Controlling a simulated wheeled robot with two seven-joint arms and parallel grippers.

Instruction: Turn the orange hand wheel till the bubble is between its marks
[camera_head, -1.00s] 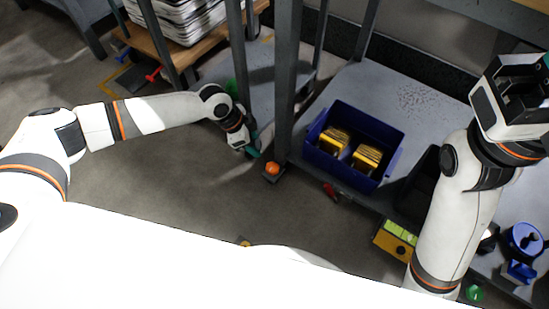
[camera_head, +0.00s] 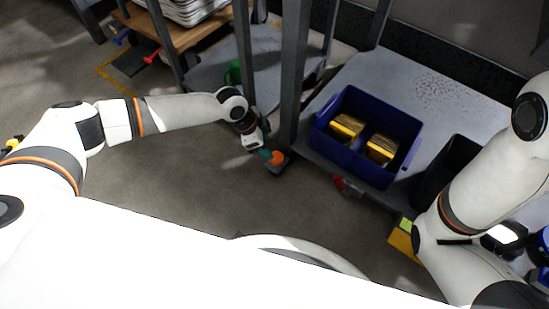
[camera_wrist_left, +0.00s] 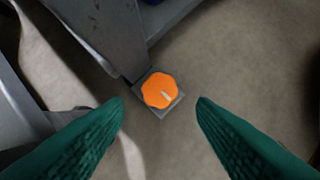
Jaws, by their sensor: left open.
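The orange hand wheel (camera_head: 278,158) sits low on a small grey block at the foot of a grey post. In the left wrist view the wheel (camera_wrist_left: 156,86) is lobed, with a pale pointer mark towards its lower right. My left gripper (camera_head: 267,153) is at the wheel in the head view. In the left wrist view its two green fingers (camera_wrist_left: 160,104) are open, one on each side of the wheel, not touching it in the picture. A yellow box with a yellow-green window (camera_head: 405,225) is partly hidden by my right arm; no bubble or marks can be made out.
A blue crate (camera_head: 329,150) with yellow-edged stacks stands on the grey shelf. A dark bin (camera_head: 452,165) is right of it. A red item (camera_head: 348,186) lies at the shelf edge. The grey post (camera_head: 290,85) rises beside the wheel. Floor left of it is clear.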

